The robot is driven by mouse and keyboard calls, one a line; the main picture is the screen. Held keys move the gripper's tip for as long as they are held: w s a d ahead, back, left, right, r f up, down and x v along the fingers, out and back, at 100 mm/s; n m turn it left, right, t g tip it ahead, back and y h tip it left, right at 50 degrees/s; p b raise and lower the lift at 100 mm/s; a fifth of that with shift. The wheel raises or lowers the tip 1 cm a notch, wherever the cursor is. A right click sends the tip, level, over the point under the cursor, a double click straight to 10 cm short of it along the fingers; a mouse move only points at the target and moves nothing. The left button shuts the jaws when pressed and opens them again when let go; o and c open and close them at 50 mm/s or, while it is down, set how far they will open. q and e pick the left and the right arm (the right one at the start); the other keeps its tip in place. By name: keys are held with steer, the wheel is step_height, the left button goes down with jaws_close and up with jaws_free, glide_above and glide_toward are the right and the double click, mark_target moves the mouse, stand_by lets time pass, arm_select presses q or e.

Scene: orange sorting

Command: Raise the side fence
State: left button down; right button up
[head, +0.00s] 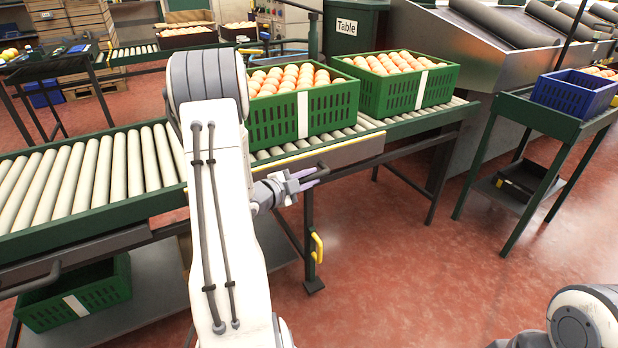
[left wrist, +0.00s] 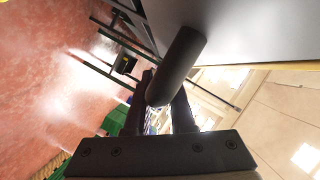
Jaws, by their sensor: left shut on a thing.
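The side fence (head: 345,154) is a pale grey panel with a yellow upper edge. It runs along the near side of the roller conveyor, low against the crates' bases. My left gripper (head: 297,187) is at this handle, on the near side of the conveyor. In the left wrist view the handle (left wrist: 178,66) is a thick dark bar between the fingers of my left gripper (left wrist: 163,105), which is shut on it. A large grey surface, probably the fence (left wrist: 250,30), fills the top right there. My right gripper is out of view.
Two green crates of oranges (head: 303,118) (head: 411,92) stand on the rollers (head: 85,178) behind the fence. An empty-looking green crate (head: 75,297) is under the conveyor at left. A blue crate (head: 575,92) sits on a side table at right. The red floor in front is clear.

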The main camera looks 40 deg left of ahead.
mark_target(309, 153)
arm_select(q)
step_height(309, 153, up, 8)
steer(key=p, duration=0.5)
steer(key=shift+f, duration=0.2)
steer(key=shift+a, duration=0.1)
steer(key=c, duration=0.8)
jaws_free()
steer(key=shift+r, duration=0.1)
steer(key=shift+o, duration=0.2)
steer(key=shift+s, duration=0.1)
steer(key=p+v, duration=0.2)
steer(key=v, duration=0.8)
steer(key=shift+s, duration=0.1)
